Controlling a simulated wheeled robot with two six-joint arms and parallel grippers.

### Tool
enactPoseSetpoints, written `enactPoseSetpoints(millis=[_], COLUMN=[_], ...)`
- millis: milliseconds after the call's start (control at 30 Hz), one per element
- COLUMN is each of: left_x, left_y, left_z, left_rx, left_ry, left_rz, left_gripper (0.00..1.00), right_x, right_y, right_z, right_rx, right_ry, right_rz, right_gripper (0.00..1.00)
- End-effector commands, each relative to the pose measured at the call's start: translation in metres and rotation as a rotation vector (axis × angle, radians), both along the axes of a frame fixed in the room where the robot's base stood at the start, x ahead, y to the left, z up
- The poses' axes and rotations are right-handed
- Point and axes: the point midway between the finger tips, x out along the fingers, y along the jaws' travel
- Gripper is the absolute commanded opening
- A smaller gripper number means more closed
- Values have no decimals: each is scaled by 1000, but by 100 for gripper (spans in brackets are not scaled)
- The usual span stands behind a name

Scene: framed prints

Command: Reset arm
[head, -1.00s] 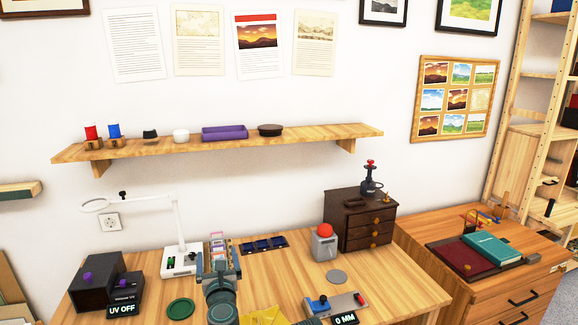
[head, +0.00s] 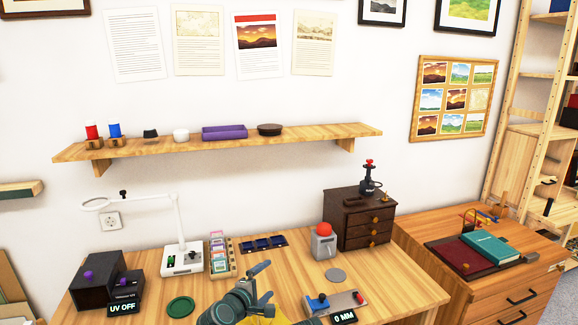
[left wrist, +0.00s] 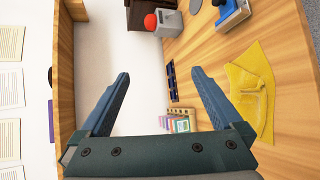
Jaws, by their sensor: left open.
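My left gripper (head: 266,282) is over the front middle of the wooden workbench (head: 385,275), its jaws pointing right. In the left wrist view its two blue-grey fingers (left wrist: 160,74) are spread wide with nothing between them. It is apart from the rack of colored slides (head: 221,258), which stands behind and left of it in the head view. A yellow cloth (left wrist: 250,85) lies on the bench and is partly hidden behind my arm in the head view. My right gripper is in neither view.
A white magnifier lamp (head: 181,255), a UV box (head: 97,282), a green disc (head: 180,307), a grey box with red button (head: 324,242), a 0 MM device (head: 335,305) and a dark drawer chest (head: 358,220) stand around. A shelf (head: 220,143) hangs above.

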Motion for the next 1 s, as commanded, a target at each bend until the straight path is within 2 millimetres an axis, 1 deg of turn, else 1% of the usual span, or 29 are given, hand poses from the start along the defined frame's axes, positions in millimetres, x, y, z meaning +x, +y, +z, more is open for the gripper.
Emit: enactPoseSetpoints(millis=[33, 67, 100, 167, 200, 300, 400, 500, 633, 667, 700, 867, 1000], left_x=[-12, -20, -32, -51, -63, -92, -119, -143, -172, -177, -179, -194, -209], left_y=[-4, -4, -2, 6, 13, 34, 56, 78, 106, 103, 91, 57, 30], left_z=[-22, -36, -55, -80, -94, -120, -138, -148, -153, -150, -146, -135, -124], left_rx=[174, 281, 414, 593, 693, 893, 1037, 1144, 1243, 1255, 1265, 1309, 1352], left_ry=[35, 59, 94, 149, 186, 277, 365, 450, 564, 570, 559, 547, 537], left_rz=[-107, -176, -266, -396, -477, -654, -809, -946, -1111, -1140, -1161, -1254, -1337], left_gripper=[100, 100, 100, 100, 100, 100, 100, 100, 100, 100, 100, 100, 100], right_x=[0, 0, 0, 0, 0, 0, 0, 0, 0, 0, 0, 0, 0], right_y=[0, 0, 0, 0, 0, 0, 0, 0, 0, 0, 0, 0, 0], right_z=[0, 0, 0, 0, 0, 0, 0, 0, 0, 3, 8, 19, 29], right_rx=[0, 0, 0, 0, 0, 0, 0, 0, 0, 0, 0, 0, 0], right_ry=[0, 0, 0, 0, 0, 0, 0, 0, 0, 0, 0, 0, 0], right_rz=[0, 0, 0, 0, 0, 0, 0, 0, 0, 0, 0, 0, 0], right_gripper=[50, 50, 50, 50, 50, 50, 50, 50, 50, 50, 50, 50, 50])
